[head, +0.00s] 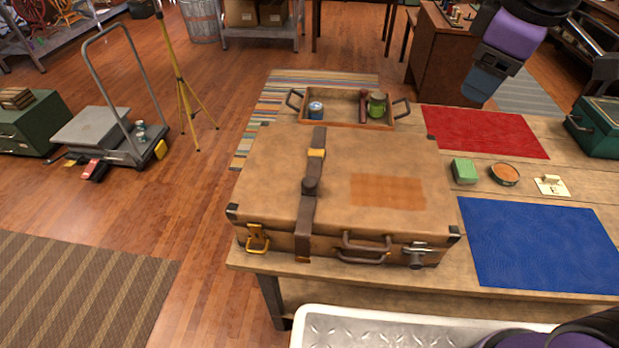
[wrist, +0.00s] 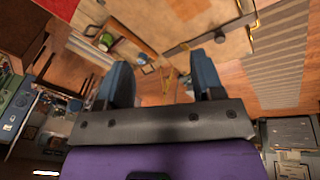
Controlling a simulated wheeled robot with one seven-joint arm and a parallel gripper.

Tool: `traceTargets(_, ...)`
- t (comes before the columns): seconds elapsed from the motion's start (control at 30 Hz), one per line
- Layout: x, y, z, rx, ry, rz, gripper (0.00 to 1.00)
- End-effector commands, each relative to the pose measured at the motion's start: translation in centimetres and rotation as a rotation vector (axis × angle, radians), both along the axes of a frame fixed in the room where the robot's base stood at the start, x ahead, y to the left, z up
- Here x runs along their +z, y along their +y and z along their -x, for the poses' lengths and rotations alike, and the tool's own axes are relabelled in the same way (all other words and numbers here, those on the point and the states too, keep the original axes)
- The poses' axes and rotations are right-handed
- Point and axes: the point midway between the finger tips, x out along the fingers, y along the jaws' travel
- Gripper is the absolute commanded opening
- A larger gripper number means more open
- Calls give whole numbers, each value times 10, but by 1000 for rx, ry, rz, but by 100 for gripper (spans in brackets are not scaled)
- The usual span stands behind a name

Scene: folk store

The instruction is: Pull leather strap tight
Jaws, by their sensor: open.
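A brown suitcase (head: 262,190) lies closed on the wooden table in the head view. A dark brown leather strap (head: 306,218) runs across its lid from back to front, left of the middle. The strap has a yellow buckle (head: 316,153) near the back and a dark knob-like piece (head: 310,186) midway. My gripper (head: 476,84) hangs at the upper right, well away from the suitcase and strap. In the wrist view my gripper (wrist: 164,82) is open, with two blue fingers apart and nothing between them. The suitcase (wrist: 215,25) also shows there beyond the fingers.
A wooden tray (head: 342,121) with a blue tin and a green mug stands behind the suitcase. A red mat (head: 485,132), a green block (head: 464,171), a round tin (head: 505,174) and a blue mat (head: 540,245) lie to its right. A green box (head: 597,128) stands at far right.

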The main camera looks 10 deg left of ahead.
Motion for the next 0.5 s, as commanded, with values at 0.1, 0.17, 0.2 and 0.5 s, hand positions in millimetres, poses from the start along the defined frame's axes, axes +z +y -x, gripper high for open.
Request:
traceTargets(0.1,-20,37,-18,210,39,51,61)
traceTargets(0.17,-30,56,-25,315,54,72,61)
traceTargets(0.2,-37,69,-29,385,65,87,61)
traceTargets(0.5,-105,169,-41,913,143,169,61)
